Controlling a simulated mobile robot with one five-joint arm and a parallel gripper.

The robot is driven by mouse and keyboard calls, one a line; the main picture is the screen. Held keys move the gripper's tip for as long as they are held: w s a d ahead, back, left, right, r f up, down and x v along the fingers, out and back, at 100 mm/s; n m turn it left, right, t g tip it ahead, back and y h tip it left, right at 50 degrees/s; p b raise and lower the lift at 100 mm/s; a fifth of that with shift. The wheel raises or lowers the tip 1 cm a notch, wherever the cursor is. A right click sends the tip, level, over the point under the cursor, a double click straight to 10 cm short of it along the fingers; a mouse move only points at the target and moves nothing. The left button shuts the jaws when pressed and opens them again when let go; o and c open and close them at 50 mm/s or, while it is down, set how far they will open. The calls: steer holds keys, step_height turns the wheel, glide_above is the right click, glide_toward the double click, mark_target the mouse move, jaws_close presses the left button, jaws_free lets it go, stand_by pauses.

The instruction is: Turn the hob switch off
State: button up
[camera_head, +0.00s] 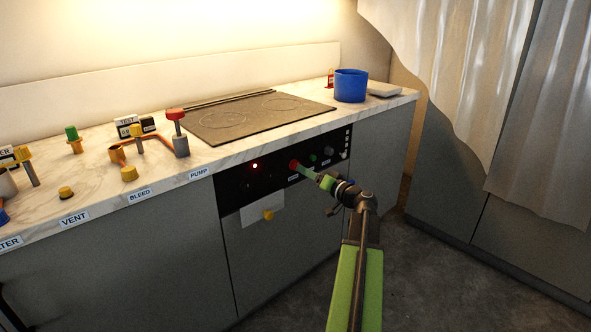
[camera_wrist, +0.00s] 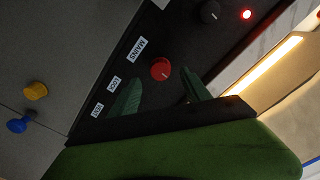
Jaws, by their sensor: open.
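The hob's black control panel (camera_head: 235,190) is on the cabinet front below the dark hob (camera_head: 250,115). My gripper (camera_head: 306,171) is open in front of the panel, close to the red knob.
A yellow knob (camera_head: 268,215) sits on a white plate below the panel. A blue pot (camera_head: 350,86) stands at the counter's right end. Several valves and orange pipes, including a red-topped one (camera_head: 176,115), stand on the left worktop. A curtain (camera_head: 440,60) hangs at right.

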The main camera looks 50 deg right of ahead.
steer(key=w, duration=0.6)
steer(key=shift+w+d, duration=0.15)
steer(key=shift+d, duration=0.05)
